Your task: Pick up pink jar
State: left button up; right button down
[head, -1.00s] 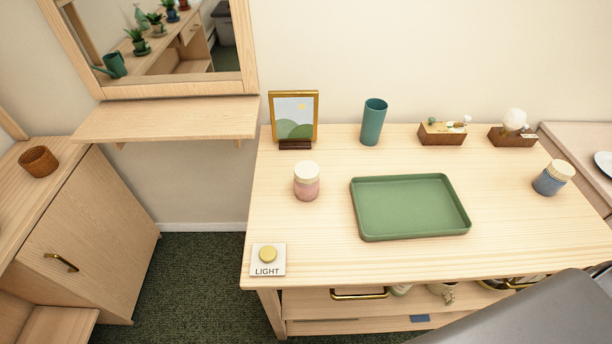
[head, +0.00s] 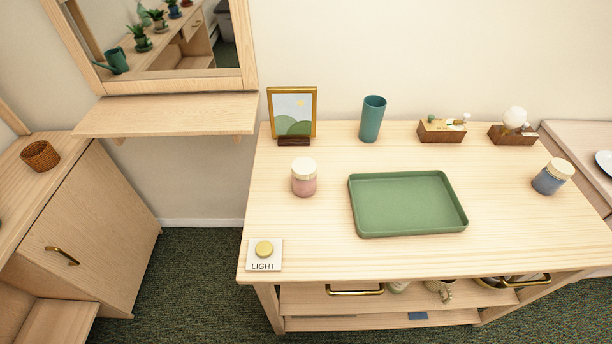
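The pink jar (head: 304,184) stands upright on the wooden table (head: 300,235), with a pale cream lid on top. It is left of the green tray (head: 400,232) and in front of the framed picture. Nothing touches it. Neither of my grippers shows in the head view.
A framed picture (head: 292,113), a teal cup (head: 372,119) and two wooden blocks with small items (head: 442,131) (head: 512,135) stand along the back. A blue jar (head: 551,178) is at the right. Table around the pink jar is clear.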

aim_at(302, 189)
jog(key=u, duration=2.45)
jog(key=k, duration=1.55)
jog(key=z, duration=2.5)
